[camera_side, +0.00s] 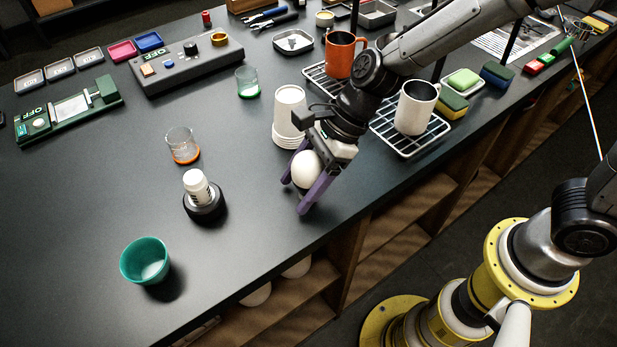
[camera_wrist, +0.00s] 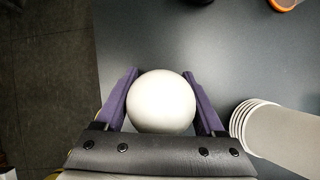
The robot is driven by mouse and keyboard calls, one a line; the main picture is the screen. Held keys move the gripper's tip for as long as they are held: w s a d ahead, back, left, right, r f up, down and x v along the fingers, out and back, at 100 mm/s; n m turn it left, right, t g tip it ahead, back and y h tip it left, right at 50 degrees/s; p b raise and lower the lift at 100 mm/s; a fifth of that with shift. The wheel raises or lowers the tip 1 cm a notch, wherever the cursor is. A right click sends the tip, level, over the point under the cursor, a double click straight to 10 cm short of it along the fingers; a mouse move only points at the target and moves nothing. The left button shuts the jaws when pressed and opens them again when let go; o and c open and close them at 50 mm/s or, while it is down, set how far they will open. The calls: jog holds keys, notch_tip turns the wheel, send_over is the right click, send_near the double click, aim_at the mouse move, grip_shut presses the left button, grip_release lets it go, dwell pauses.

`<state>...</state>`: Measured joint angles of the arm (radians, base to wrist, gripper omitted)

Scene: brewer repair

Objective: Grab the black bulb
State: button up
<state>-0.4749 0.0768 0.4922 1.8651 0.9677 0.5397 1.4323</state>
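A dark, round-bodied object with a white, ridged neck pointing up (camera_side: 204,207) stands on the dark counter, left of my gripper; it looks like the black bulb. A dark edge at the top of the wrist view may be part of it. My gripper (camera_side: 297,195) has two purple fingers, and it is at the counter's front edge area, apart from the dark object. A smooth white round bulb or ball (camera_wrist: 162,102) sits between the fingers, which appear to touch both its sides. It also shows in the side view (camera_side: 306,169). Its base is hidden.
Stacked white cups (camera_side: 289,112) stand close beside my gripper. An orange-bottomed glass (camera_side: 182,146) is behind the dark object, and a teal cup (camera_side: 145,260) is in front-left. Mugs stand on racks at right. The counter between gripper and dark object is clear.

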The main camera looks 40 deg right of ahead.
jog(key=c, duration=0.9)
jog(key=shift+r, duration=0.1)
jog(key=shift+c, duration=0.2)
